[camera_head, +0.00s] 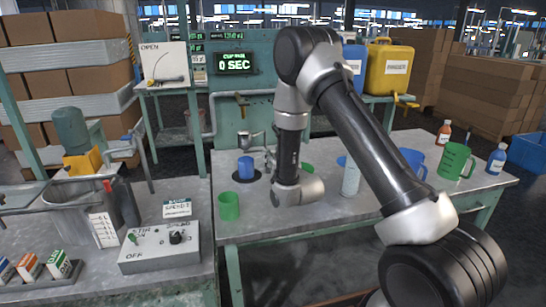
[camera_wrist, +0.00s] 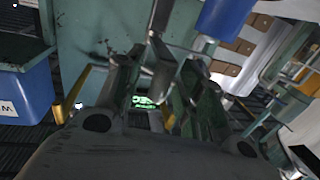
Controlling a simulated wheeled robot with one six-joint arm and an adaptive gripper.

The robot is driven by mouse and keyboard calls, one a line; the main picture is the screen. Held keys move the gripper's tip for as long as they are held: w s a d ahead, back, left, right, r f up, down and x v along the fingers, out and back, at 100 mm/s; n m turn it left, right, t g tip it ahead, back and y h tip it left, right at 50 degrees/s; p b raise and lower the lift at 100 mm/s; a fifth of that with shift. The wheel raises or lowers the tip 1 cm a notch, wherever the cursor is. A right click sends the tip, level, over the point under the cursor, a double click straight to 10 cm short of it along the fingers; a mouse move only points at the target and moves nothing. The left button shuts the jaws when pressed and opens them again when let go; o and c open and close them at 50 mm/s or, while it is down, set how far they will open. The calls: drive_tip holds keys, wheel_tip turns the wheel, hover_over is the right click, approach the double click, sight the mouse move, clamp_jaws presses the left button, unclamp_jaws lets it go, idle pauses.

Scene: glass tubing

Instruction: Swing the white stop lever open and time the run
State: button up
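I cannot pick out a white stop lever with certainty; a white board marked OPEN (camera_head: 164,62) carries a yellow curve and a dark bar at the back left. A timer display (camera_head: 234,63) reads 0 SEC. A small metal cup-like fitting (camera_head: 244,138) stands above a blue cup (camera_head: 246,167) on a dark disc. My gripper (camera_wrist: 160,88) has its two fingers apart in the wrist view. A thin grey metal piece (camera_wrist: 160,55) shows between or behind them; contact cannot be told. In the head view my wrist mostly hides the gripper beside the fitting.
A green cup (camera_head: 229,206) stands at the table's left edge. A green jug (camera_head: 455,161), small bottles and a blue mug (camera_head: 412,162) stand on the right. A switch box (camera_head: 159,248) sits on the left bench. Yellow and blue canisters stand behind. The front tabletop is mostly clear.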

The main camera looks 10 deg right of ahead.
clamp_jaws()
drive_tip(key=shift+d+y, duration=0.15)
drive_tip(key=shift+y, duration=0.15)
drive_tip(key=shift+w+d+n+g+y, duration=0.2)
drive_tip(key=shift+w+d+n+y, duration=0.3)
drive_tip(key=shift+d, duration=0.4)
drive_tip(key=shift+w+d+n+g+y, duration=0.2)
drive_tip(key=shift+d+n+y, duration=0.25)
drive_tip(key=shift+d+y, duration=0.35)
drive_tip(key=shift+w+d+n+g+y, duration=0.2)
drive_tip(key=shift+w+d+n+y, duration=0.25)
drive_tip(key=shift+d, duration=0.5)
drive_tip(key=shift+d+r, duration=0.1)
unclamp_jaws()
